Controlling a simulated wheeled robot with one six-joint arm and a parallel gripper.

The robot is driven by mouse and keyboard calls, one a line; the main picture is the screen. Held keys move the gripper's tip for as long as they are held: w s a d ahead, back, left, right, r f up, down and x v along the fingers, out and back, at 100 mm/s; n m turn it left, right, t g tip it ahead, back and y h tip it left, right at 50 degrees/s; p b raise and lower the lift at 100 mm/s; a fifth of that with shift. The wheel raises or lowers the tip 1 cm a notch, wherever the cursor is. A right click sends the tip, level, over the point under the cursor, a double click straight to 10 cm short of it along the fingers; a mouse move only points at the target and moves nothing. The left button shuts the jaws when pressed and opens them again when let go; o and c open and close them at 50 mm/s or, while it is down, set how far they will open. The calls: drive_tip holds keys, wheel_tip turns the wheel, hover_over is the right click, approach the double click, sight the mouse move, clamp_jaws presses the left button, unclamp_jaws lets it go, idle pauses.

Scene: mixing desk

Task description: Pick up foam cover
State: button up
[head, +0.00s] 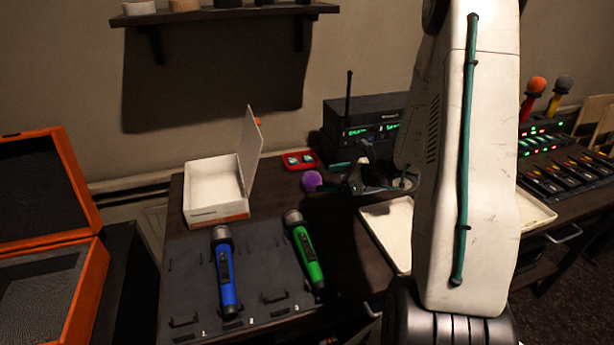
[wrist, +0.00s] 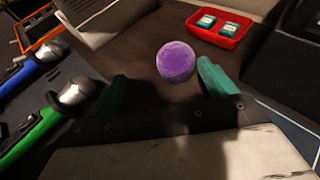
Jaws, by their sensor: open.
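A round purple foam cover (head: 312,181) lies on the dark desk, right of the white open box. It also shows in the wrist view (wrist: 176,62), just beyond and between my teal fingertips. My gripper (wrist: 163,86) is open and empty, its two fingers spread to either side of the cover's line, apart from it. In the head view my gripper (head: 350,178) is partly hidden by my arm, just right of the cover. An orange foam cover (head: 536,84) and a grey one (head: 564,83) top upright microphones at the right.
A blue microphone (head: 226,275) and a green microphone (head: 305,253) lie on a dark foam mat (head: 185,285). A white open box (head: 210,192), a red tray (head: 300,161) and a black receiver (head: 358,115) stand around the cover. A cream tray (head: 385,225) is partly behind my arm.

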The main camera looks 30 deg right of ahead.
sight(320, 181)
drive_tip(key=shift+w+d+f+m+h, duration=0.15)
drive_tip(key=shift+d+f+m+h, duration=0.3)
drive_tip(key=shift+d+f, duration=0.25)
drive_tip(key=shift+w+d+f+t, duration=0.2)
drive_tip(key=shift+f+t, duration=0.05)
drive_tip(key=shift+t, duration=0.05)
drive_tip(key=x, duration=0.7)
drive_tip(key=shift+f, duration=0.15)
drive_tip(key=c, duration=1)
